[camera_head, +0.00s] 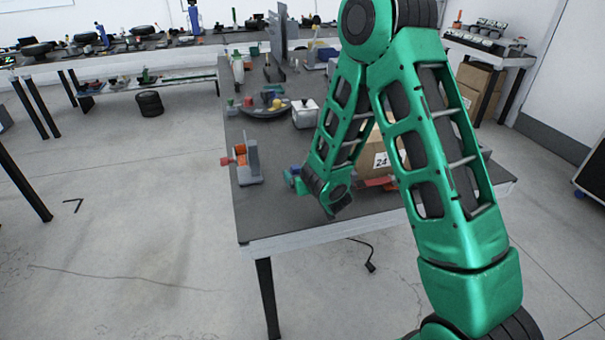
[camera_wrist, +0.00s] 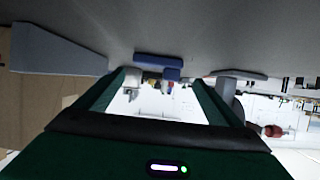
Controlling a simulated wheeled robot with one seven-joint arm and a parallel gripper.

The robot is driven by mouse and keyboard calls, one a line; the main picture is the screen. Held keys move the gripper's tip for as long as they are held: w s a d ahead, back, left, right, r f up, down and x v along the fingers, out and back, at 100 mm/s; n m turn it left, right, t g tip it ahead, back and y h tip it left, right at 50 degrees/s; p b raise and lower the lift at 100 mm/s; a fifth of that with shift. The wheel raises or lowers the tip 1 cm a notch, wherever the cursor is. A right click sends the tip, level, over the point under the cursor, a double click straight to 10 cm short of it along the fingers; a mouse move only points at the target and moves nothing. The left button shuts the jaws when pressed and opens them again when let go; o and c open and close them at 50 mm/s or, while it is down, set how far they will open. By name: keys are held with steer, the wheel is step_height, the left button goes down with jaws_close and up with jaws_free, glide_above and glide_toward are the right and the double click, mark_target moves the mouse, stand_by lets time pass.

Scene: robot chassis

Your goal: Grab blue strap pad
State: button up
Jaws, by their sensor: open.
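A small blue block-like piece, likely the blue strap pad (camera_wrist: 157,60), lies on the dark table (camera_wrist: 210,30), which fills the top of the wrist view. It shows just beyond and between my fingertips. My gripper (camera_wrist: 158,78) is open, with its two green fingers apart and nothing held between them. In the head view my gripper (camera_head: 297,184) is low over the near part of the table (camera_head: 285,217), partly hidden by my own arm. A small blue patch (camera_head: 296,170) shows beside it there; I cannot tell its exact shape.
A cardboard box (camera_head: 380,160) stands right of my gripper, partly behind my arm, with a red item (camera_head: 377,183) near it. A grey holder with orange parts (camera_head: 249,165) stands to the left. A round tray (camera_head: 264,110) and white container (camera_head: 305,114) are farther back.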

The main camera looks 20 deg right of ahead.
steer(key=shift+d+x, duration=0.2)
steer(key=shift+x, duration=1.15)
steer(key=shift+d+x, duration=0.2)
steer(key=shift+x, duration=1.1)
steer(key=shift+r, duration=0.1)
steer(key=c, duration=1.1)
steer(key=shift+c, duration=0.2)
steer(key=shift+r, duration=0.15)
